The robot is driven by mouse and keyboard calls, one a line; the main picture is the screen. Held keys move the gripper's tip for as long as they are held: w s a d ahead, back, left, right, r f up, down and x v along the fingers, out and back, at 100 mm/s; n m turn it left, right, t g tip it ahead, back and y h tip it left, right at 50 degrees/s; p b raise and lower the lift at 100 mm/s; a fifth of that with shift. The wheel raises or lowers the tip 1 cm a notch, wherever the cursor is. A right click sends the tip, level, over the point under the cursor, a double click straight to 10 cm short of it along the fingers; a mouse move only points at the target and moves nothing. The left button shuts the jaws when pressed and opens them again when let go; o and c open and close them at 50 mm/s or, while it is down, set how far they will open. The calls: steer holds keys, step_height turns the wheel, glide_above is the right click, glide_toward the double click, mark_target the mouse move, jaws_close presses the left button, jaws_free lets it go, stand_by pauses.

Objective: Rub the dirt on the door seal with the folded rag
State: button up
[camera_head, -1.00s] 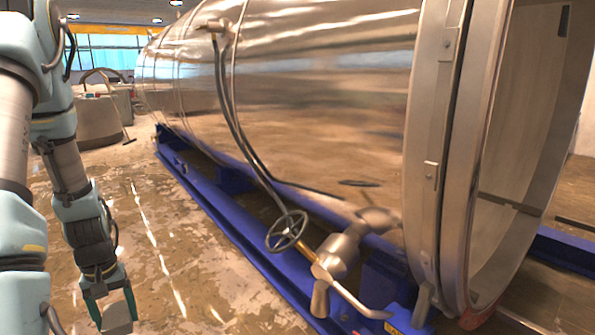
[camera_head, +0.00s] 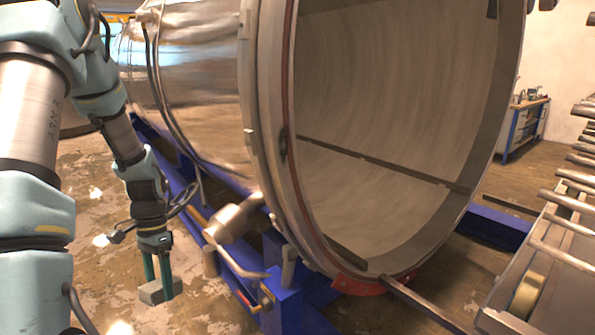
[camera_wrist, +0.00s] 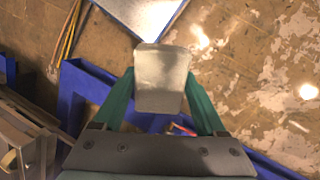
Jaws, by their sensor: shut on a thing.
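My gripper (camera_head: 161,278) hangs at the lower left of the head view, fingers down, beside the chamber. Its green fingers are shut on the folded rag (camera_head: 152,292), a light grey block. In the wrist view the rag (camera_wrist: 160,75) sits between the two fingers. The door seal (camera_head: 289,62) looks like a thin reddish-brown ring on the round flange of the open chamber. A dark smudge (camera_head: 283,144), seemingly the dirt, lies on its left side. The gripper and rag are lower and to the left, clear of the seal.
The blue support frame (camera_head: 285,305), with a metal valve body (camera_head: 232,220) and a handwheel close to my arm, stands between gripper and opening. A rack of metal bars (camera_head: 560,225) is at the right. A blue workbench (camera_head: 522,130) stands behind. Floor at the lower left is open.

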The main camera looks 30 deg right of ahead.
mark_target(174, 280)
steer(key=d+r+m+y, duration=0.1)
steer(key=d+m+y, duration=0.1)
steer(key=m, duration=0.2)
steer(key=d+r+m+y+b, duration=0.1)
steer(key=d+m+y, duration=0.1)
steer(key=m, duration=0.1)
steer(key=d+r+m+y, duration=0.1)
steer(key=d+m+y, duration=0.1)
steer(key=m+y, duration=0.1)
steer(key=shift+w+d+r+m+t+b, duration=0.1)
steer(key=shift+w+r+m+t+b, duration=0.25)
steer(key=shift+m, duration=0.45)
steer(key=s+d+r+m+t+h+b, duration=0.2)
steer(key=d+r+m+t, duration=0.8)
steer(key=d, duration=0.4)
steer(key=s+d+r+m+t+h+b, duration=0.2)
steer(key=s+d+r+m+t, duration=0.1)
steer(key=d+r+m+t, duration=0.9)
steer(key=shift+w+d+f+n+g+b, duration=0.1)
steer(key=shift+w+f+n+g+b, duration=0.3)
steer(key=shift+w, duration=0.65)
steer(key=shift+w+d+f+n+g+b, duration=0.15)
steer(key=shift+w+n+b, duration=0.3)
steer(key=shift+w, duration=0.55)
steer(key=shift+w+f+n+g+b, duration=0.3)
steer(key=shift+w+n+b, duration=0.15)
steer(key=shift+w, duration=0.6)
steer(key=shift+p+x, duration=0.35)
steer(key=shift+x, duration=0.55)
